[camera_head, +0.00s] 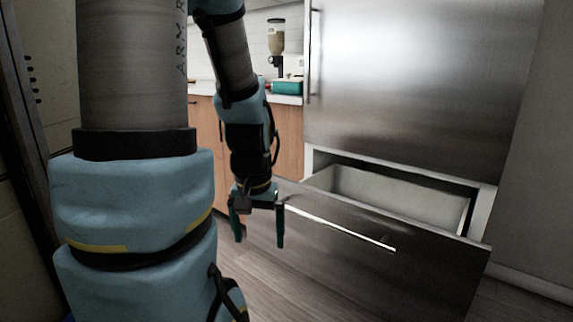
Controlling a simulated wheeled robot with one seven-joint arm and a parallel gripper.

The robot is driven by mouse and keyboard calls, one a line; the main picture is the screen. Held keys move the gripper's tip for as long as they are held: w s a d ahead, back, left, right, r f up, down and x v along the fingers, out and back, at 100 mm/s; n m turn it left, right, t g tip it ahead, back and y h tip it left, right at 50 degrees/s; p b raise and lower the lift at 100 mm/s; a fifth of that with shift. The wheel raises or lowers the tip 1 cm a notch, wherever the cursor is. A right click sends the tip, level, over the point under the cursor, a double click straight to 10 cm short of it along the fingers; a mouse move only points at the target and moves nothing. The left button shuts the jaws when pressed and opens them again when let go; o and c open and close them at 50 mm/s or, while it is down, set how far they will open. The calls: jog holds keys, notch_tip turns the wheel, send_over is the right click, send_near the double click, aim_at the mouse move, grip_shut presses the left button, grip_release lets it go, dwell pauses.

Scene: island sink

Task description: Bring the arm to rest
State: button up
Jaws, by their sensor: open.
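My gripper (259,238) hangs downward at the end of my arm near the middle of the view. Its two green fingers are apart, and nothing shows between them. It is beside the left end of a pulled-out steel drawer (380,270), near the left end of its bar handle (340,227). I cannot tell whether a finger touches the drawer. My arm's upper links fill the left part of the view and hide what is behind them.
The drawer belongs to a large steel fridge (400,80) and juts out over the wooden floor (290,295). Wooden cabinets (288,140) stand behind my arm. A teal box (287,87) and a dispenser (276,40) are on the counter. Floor left of the drawer looks clear.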

notch_tip(320, 180, up, 23)
jog(key=n+p, duration=0.1)
jog(key=p, duration=2.2)
jog(key=shift+s+a+p, duration=0.4)
jog(key=shift+a, duration=0.05)
jog(key=shift+c, duration=0.2)
